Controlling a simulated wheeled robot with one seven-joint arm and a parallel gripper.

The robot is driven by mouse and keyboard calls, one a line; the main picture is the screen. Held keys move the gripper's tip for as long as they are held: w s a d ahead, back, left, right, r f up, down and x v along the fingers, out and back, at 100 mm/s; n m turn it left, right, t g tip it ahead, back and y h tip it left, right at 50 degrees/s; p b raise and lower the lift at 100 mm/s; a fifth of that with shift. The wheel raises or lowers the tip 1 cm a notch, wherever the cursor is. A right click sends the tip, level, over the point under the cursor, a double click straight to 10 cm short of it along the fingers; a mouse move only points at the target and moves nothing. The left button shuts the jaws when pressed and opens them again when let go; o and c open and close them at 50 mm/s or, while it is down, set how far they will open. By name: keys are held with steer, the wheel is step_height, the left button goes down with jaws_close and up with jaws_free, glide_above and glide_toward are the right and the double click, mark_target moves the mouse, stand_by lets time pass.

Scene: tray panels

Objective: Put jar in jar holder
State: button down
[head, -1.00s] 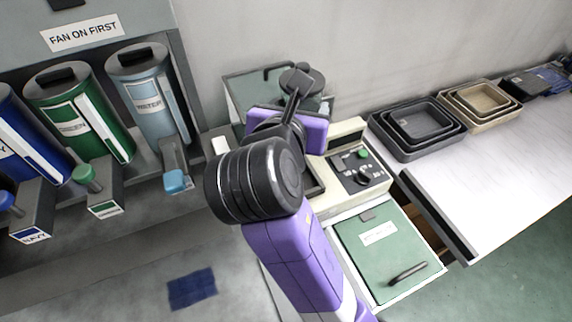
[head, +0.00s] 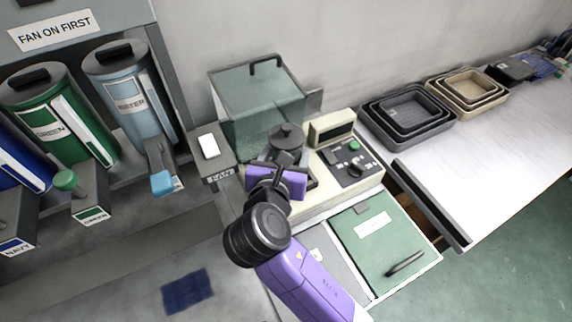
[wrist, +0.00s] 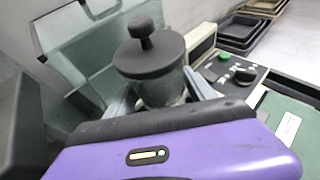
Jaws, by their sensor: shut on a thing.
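The jar, with a dark round lid and knob, shows in the wrist view (wrist: 160,88) and in the head view (head: 287,140). It looks upright. My gripper (wrist: 163,98) is shut on the jar, with a grey finger on each side of its body below the lid. In the head view the jar is in front of a clear greenish box (head: 258,95) with a black handle, beside a cream machine (head: 345,172) with a green button and a black knob. The jar's base is hidden by my gripper, and I cannot tell what it rests on. I cannot make out the jar holder for certain.
Dispensers, one light blue (head: 125,100) and one green (head: 50,125), stand at the left. A white switch labelled FAN (head: 208,146) is left of the box. Nested dark trays (head: 430,130) and beige trays (head: 490,95) lie on the white table (head: 470,165). A drawer edge sticks out nearby.

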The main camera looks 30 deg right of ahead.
steer(key=shift+f, duration=2.05)
steer(key=shift+c, duration=1.6)
jaws_free()
steer(key=shift+f, duration=0.2)
steer(key=shift+a+r, duration=0.1)
steer(key=shift+r, duration=0.1)
steer(key=v, duration=1.2)
steer(key=shift+b, duration=0.35)
